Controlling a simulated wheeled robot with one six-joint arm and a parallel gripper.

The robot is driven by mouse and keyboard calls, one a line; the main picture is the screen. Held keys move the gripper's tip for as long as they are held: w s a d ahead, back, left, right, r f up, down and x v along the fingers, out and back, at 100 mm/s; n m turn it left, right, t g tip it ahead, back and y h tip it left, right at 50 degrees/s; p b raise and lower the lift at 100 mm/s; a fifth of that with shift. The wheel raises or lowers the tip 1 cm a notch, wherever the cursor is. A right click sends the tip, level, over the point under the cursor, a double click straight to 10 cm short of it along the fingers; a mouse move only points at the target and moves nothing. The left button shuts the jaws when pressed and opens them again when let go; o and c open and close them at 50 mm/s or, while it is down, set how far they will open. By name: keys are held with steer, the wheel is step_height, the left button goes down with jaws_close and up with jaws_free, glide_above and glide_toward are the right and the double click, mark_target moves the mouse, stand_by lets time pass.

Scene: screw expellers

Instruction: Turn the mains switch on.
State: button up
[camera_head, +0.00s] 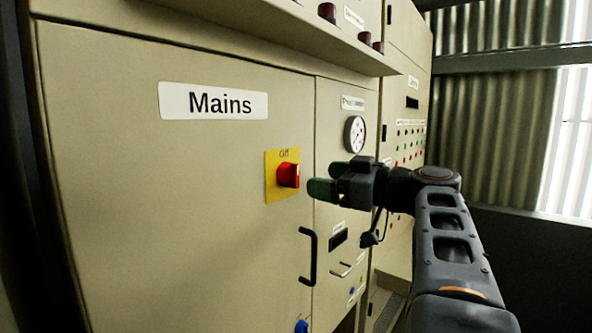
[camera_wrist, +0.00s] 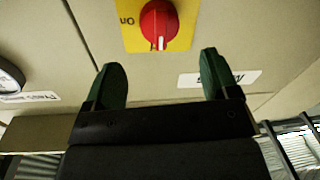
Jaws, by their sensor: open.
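The mains switch is a red rotary knob (camera_head: 288,175) on a yellow plate (camera_head: 271,192) on the beige cabinet door, below and right of the "Mains" label (camera_head: 213,102). "Off" shows at the plate's top in the head view. In the wrist view, which is upside down, the knob (camera_wrist: 158,22) has a white mark pointing down the picture, and "On" stands to its left. My gripper (camera_head: 330,179) is open and empty, to the right of the knob in the head view. In the wrist view its green fingertips (camera_wrist: 162,80) are apart, with the knob beyond them, untouched.
A black door handle (camera_head: 308,257) sticks out below the switch. A round gauge (camera_head: 355,134) is on the neighbouring panel. A ledge (camera_head: 290,40) juts out above the doors. The door face around the switch is clear.

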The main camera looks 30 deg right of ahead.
mark_target(299, 175)
steer(key=p+x, duration=0.2)
steer(key=x, duration=0.5)
steer(key=shift+w+a+f, duration=0.1)
steer(key=shift+w+a, duration=0.1)
steer(key=shift+w, duration=0.1)
steer(key=c, duration=1.3)
steer(key=shift+d, duration=0.1)
